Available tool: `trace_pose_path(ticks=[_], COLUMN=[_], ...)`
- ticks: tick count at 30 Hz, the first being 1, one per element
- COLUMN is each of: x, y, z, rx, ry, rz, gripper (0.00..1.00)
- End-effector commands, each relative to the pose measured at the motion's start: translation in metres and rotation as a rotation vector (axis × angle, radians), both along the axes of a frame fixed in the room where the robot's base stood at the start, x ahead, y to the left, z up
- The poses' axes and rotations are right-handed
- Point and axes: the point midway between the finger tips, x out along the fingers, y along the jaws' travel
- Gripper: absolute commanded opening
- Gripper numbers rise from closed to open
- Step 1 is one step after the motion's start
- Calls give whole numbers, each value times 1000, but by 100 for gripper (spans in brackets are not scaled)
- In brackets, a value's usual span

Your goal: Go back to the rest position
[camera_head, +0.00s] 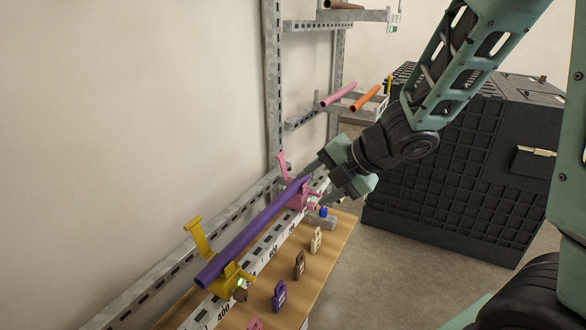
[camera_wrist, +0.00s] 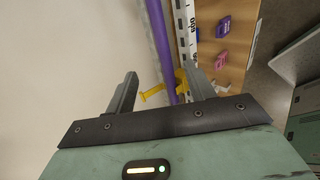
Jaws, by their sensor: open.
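My gripper (camera_head: 314,186) is open, with its fingers near the far end of the purple pipe, beside the pink clamp. I cannot tell whether a finger touches either one. In the wrist view the open fingers (camera_wrist: 160,76) have nothing gripped between them. The purple pipe (camera_head: 252,233) lies along the rail in the yellow clamp (camera_head: 228,278) and the pink clamp (camera_head: 298,196). Both clamps' levers stand up. The wrist view also shows the purple pipe (camera_wrist: 159,40) and the yellow clamp (camera_wrist: 154,94) beyond the fingertips.
A wooden board (camera_head: 329,252) with several small coloured tags runs beside the rail. A metal rack upright (camera_head: 271,90) stands behind. A pink pipe (camera_head: 338,94) and an orange pipe (camera_head: 366,97) rest on its arms. A large black crate (camera_head: 450,165) stands right. Open floor lies in front.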

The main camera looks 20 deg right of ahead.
Motion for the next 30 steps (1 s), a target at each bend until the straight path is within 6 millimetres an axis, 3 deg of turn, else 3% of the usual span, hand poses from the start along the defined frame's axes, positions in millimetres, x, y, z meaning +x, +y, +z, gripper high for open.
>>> trace_pose_path(ticks=[8, 14, 17, 20, 27, 30], x=[2, -2, -25, -61, -171, -203], y=[6, 36, 56, 78, 124, 134], z=[2, 4, 1, -5, -14, -14], rx=[14, 103, 162, 206, 199, 174], ry=[16, 148, 272, 418, 760, 846], rz=[-64, -420, -646, -862, -1268, -1362], gripper=[54, 54, 54, 54, 54, 54])
